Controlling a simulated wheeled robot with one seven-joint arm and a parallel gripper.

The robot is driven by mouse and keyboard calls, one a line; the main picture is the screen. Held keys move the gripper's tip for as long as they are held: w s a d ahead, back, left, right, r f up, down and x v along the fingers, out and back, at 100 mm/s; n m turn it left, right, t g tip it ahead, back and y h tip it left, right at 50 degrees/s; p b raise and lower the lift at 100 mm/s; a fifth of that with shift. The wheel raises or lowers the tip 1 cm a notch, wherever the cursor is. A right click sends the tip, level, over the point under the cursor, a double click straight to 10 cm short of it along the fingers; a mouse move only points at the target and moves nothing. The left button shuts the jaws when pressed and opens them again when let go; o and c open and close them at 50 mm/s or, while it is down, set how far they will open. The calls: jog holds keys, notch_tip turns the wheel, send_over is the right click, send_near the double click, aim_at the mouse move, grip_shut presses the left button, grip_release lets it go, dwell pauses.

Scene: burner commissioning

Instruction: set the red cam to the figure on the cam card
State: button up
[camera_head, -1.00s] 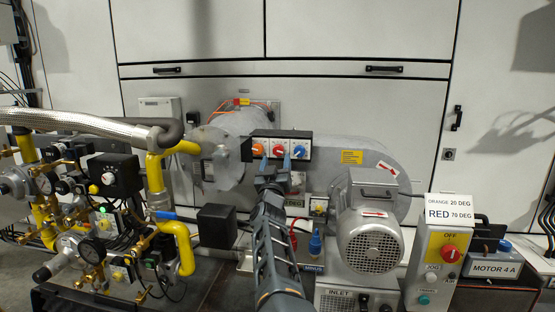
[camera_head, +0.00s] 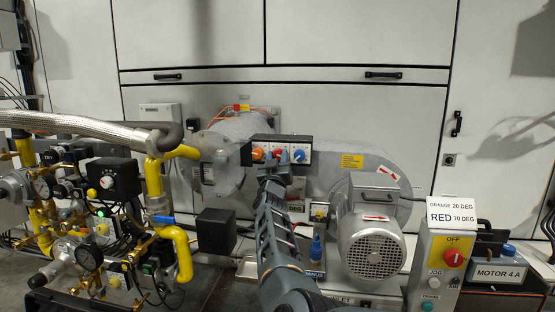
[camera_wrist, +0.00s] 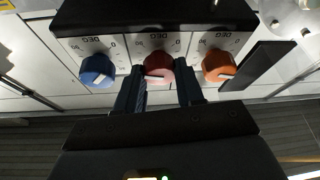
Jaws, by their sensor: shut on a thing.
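The red cam (camera_wrist: 158,66) is the middle of three round knobs, between the blue cam (camera_wrist: 97,70) and the orange cam (camera_wrist: 218,66) in the wrist view. My gripper (camera_wrist: 160,88) is shut on the red cam, one dark finger on each side. In the head view, my gripper (camera_head: 275,161) partly covers the red cam (camera_head: 278,153). A pale pointer mark shows on the red cam, but its exact reading is too small to tell. The cam card (camera_head: 452,212) reads ORANGE 20 DEG and RED 70 DEG.
Degree scales are printed on the white plates above the knobs in the wrist view, under a black housing (camera_wrist: 150,15). A grey blower motor (camera_head: 372,240) stands right of my arm. Yellow gas pipes (camera_head: 180,250) stand to the left. A control box (camera_head: 440,265) carries the card.

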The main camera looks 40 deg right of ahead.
jog(key=c, duration=0.4)
jog(key=shift+c, duration=0.2)
jog(key=shift+r+n+t+p, duration=0.1)
jog(key=shift+n+t+p, duration=0.2)
jog(key=shift+n+p, duration=0.2)
jog(key=n+y+p, duration=0.1)
jog(key=n, duration=0.1)
jog(key=shift+r+n+t+p, duration=0.1)
jog(key=shift+n+t+p, duration=0.2)
jog(key=shift+p, duration=0.05)
jog(key=shift+n+t+y+p, duration=0.4)
jog(key=shift+n+y+p, duration=0.8)
jog(key=shift+n, duration=1.1)
jog(key=o, duration=1)
jog(key=shift+s, duration=0.1)
jog(key=shift+o, duration=0.2)
